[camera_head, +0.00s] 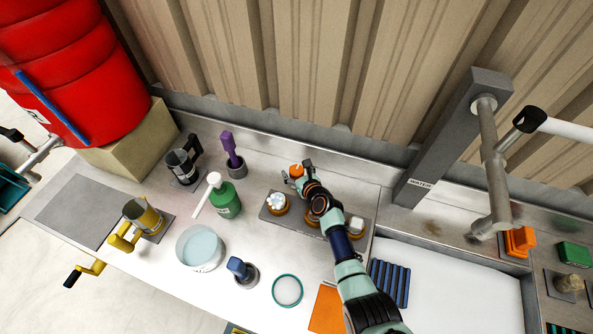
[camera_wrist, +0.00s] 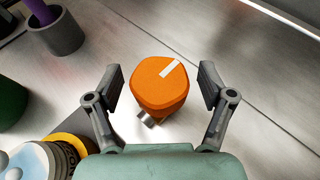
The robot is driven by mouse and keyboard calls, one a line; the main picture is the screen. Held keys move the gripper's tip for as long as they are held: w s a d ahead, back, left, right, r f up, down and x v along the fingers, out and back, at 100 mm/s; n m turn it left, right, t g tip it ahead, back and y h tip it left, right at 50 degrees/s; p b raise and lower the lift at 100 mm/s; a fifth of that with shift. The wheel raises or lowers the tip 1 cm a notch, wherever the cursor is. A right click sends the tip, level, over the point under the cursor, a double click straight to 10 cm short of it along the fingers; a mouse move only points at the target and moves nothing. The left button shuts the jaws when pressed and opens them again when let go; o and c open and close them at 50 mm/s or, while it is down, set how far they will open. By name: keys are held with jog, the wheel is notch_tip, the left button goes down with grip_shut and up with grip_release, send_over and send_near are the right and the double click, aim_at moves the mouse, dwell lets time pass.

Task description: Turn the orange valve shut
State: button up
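The orange valve is a rounded knob (camera_wrist: 158,82) with a white mark running toward its upper right; a metal stem shows below it in the wrist view. In the head view its orange top (camera_head: 296,170) shows at the back of the metal bench. My gripper (camera_wrist: 160,86) is open, with one finger on each side of the knob and a visible gap on both sides. In the head view my gripper (camera_head: 298,172) is at the valve, and my arm hides part of the area in front of it.
A grey plate (camera_head: 267,217) with several round pieces lies just in front of the valve, partly under my arm. A green bottle (camera_head: 226,201), a purple-handled tool in a cup (camera_head: 235,170) and a dark mug (camera_head: 181,167) stand to the left. The corrugated wall rises behind.

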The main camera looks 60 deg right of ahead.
aim_at(297, 169)
notch_tip(297, 169, up, 10)
dwell(0.6)
dwell(0.4)
